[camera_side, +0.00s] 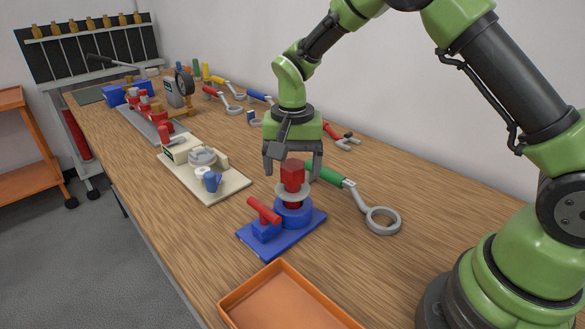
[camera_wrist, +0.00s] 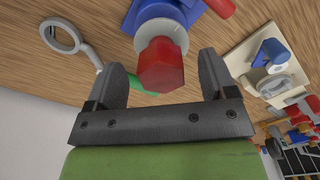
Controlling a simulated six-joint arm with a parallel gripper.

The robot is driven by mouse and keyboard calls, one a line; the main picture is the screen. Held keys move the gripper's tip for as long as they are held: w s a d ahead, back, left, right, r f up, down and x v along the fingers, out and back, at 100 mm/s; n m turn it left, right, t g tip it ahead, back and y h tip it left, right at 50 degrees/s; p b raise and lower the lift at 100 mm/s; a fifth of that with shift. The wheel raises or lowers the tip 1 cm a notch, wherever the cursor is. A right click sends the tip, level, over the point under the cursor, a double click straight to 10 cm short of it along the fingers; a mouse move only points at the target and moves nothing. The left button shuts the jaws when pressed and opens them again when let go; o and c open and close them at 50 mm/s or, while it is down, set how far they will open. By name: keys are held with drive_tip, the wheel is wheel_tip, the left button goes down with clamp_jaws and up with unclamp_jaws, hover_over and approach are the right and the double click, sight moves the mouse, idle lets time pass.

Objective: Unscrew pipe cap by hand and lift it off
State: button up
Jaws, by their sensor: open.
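The red hexagonal pipe cap (camera_side: 293,172) stands upright on top of a blue valve fixture, above a pale grey ring (camera_side: 293,193). The fixture has a blue base plate (camera_side: 274,246) and a red handle (camera_side: 263,211) at its left. My gripper (camera_side: 292,168) points down over the cap with its fingers spread on either side and apart from it. In the wrist view, the cap (camera_wrist: 160,66) shows between the two open fingertips (camera_wrist: 161,70), and the grey ring and part of the blue plate show beyond it.
A wrench with a green handle (camera_side: 326,174) and ring end lies just right of the fixture. An orange tray (camera_side: 236,307) stands in front. A cream plate (camera_side: 228,188) with a blue-capped part is at left. More tools and fixtures line the back.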

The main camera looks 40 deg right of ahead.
drive_tip(key=shift+f, duration=0.8)
